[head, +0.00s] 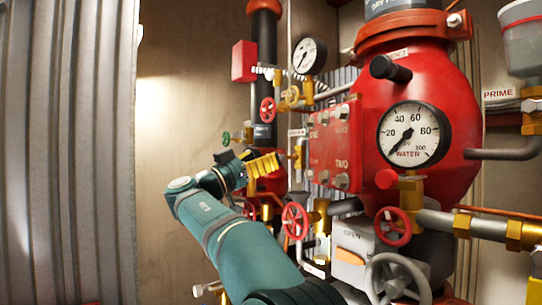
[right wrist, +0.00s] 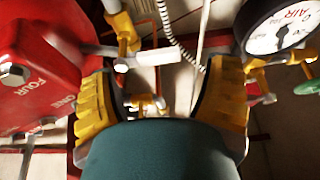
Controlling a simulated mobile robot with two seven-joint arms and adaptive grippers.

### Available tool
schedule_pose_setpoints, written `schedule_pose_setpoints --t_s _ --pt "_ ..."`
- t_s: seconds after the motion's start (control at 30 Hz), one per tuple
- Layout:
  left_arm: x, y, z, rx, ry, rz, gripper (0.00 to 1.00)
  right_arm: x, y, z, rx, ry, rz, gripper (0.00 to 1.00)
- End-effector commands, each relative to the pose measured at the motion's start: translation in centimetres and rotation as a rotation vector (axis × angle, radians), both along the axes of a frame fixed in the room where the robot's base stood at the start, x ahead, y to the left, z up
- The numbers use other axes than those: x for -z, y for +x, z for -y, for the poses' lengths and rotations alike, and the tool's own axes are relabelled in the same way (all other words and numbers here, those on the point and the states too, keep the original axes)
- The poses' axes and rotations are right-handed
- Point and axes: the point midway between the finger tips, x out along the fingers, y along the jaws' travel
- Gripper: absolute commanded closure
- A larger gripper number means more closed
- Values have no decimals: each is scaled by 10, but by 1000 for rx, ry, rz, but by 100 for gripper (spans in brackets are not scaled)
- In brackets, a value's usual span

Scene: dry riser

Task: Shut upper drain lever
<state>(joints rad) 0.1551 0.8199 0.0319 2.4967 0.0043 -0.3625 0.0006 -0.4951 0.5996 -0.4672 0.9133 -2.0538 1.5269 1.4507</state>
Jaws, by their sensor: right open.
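My right gripper (head: 268,165) reaches in with yellow ribbed fingers toward the pipework left of the red panel. In the right wrist view the gripper (right wrist: 162,78) is open, a finger on each side. A pale lever handle (right wrist: 155,58) on a brass valve (right wrist: 124,32) shows between and beyond the fingertips; it looks like the upper drain lever, but no label on it is readable. It lies crosswise in that view, and I cannot tell if a finger touches it. In the head view a small brass fitting (head: 298,157) is just right of the fingertips. My left gripper is not in view.
The red numbered panel (head: 335,145) and red vessel (head: 440,90) with its water gauge (head: 414,134) stand right. The air gauge (right wrist: 280,27) is close to the right finger. Red handwheels (head: 295,220) sit below. Bare wall (head: 180,110) is left.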

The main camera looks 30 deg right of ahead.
Motion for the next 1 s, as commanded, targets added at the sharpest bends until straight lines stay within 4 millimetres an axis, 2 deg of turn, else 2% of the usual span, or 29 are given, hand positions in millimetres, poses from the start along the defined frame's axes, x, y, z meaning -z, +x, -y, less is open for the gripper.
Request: schedule_pose_setpoints --t_s 0.03,0.2,0.4,0.6,1.0 --pt "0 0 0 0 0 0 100 4 0 -12 -6 -1 -2 22" --pt "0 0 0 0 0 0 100 17 -3 -44 -4 -1 -1 22" --pt "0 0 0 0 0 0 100 29 -4 -70 -2 -1 -2 22" --pt "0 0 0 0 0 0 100 33 -6 -79 -1 0 1 22" --pt "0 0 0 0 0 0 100 33 -6 -80 -1 0 1 22"
